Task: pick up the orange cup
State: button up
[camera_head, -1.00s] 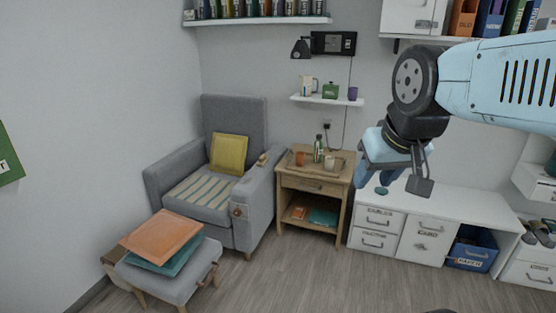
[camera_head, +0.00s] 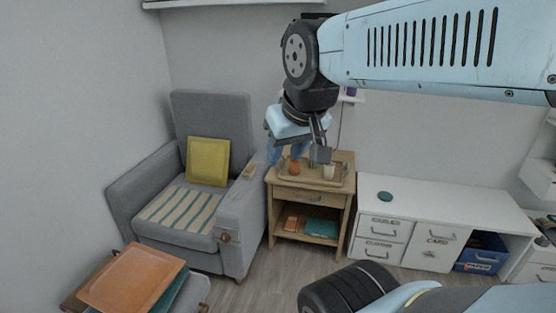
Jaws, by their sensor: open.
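The orange cup (camera_head: 294,168) stands at the left of a wooden tray (camera_head: 336,182) on top of the small wooden side table (camera_head: 309,196). My gripper (camera_head: 286,154) hangs from the arm in front of the wall, and in the picture its fingers overlap the space just above the cup. It is open, with blue fingers and nothing seen between them. The cup's upper part is close to the fingers in the picture; I cannot tell the real distance or whether they touch.
A light cup (camera_head: 328,171) stands on the tray's right side. The grey armchair (camera_head: 200,190) is on the left, its armrest beside the table. A white desk (camera_head: 435,215) with a teal disc (camera_head: 385,196) is on the right. A stool with an orange cushion (camera_head: 130,280) is at front left.

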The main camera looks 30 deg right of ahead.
aim_at(294, 166)
jog(key=z, duration=0.4)
jog(key=i, duration=0.9)
jog(key=z, duration=0.8)
jog(key=k, duration=0.85)
jog(key=z, duration=0.15)
jog(key=i, duration=0.95)
jog(key=u, duration=0.05)
